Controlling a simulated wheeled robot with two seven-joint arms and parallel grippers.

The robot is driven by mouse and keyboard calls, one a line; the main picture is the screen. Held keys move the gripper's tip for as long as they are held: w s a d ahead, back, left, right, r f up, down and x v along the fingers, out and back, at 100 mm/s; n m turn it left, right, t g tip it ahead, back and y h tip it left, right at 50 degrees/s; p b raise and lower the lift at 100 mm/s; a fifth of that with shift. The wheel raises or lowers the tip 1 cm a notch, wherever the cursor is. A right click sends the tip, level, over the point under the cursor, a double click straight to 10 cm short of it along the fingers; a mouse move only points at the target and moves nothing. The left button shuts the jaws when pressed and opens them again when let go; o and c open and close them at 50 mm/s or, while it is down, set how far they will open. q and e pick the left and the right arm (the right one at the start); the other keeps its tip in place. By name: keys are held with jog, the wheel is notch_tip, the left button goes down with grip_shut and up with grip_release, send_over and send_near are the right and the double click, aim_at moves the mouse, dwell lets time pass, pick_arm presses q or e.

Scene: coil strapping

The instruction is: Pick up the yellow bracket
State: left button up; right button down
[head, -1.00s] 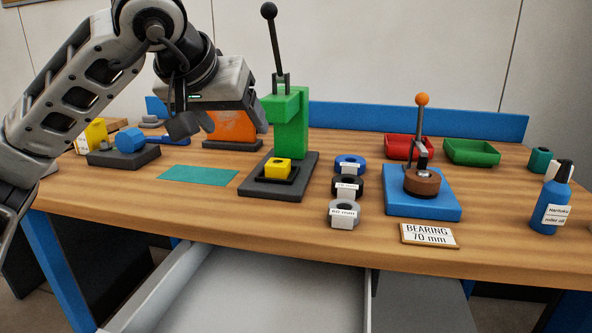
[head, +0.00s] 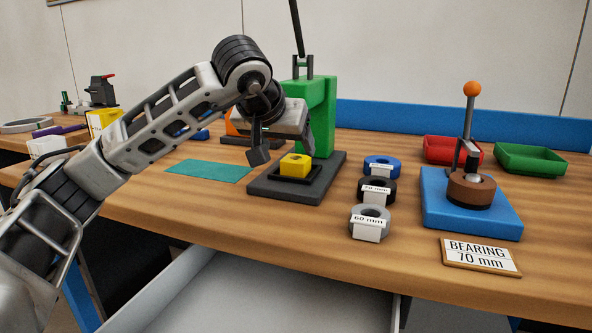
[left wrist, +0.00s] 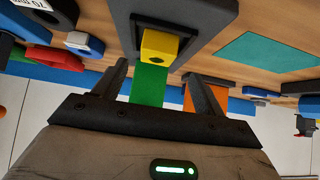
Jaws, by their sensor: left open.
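The yellow bracket (head: 295,166) is a small block with a dark hole in its top. It sits in a dark square holder on the dark base (head: 262,189) of the green press (head: 322,110). In the left wrist view the bracket (left wrist: 159,46) lies beyond the gap between the two spread fingers of the gripper (left wrist: 157,74), with nothing held. My right gripper is in neither view.
A teal mat (head: 208,171) lies left of the press. Blue, black and grey bearing rings (head: 370,214) stand to its right, then a blue lever fixture (head: 470,218). Red (head: 452,150) and green (head: 530,160) trays stand behind. A sign (head: 480,257) lies near the front edge.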

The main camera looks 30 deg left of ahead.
aim_at(296, 158)
pick_arm(q)
jog(key=b+x, duration=0.1)
jog(key=x, duration=0.4)
jog(key=shift+w+d+f, duration=0.15)
jog(key=c, duration=1.2)
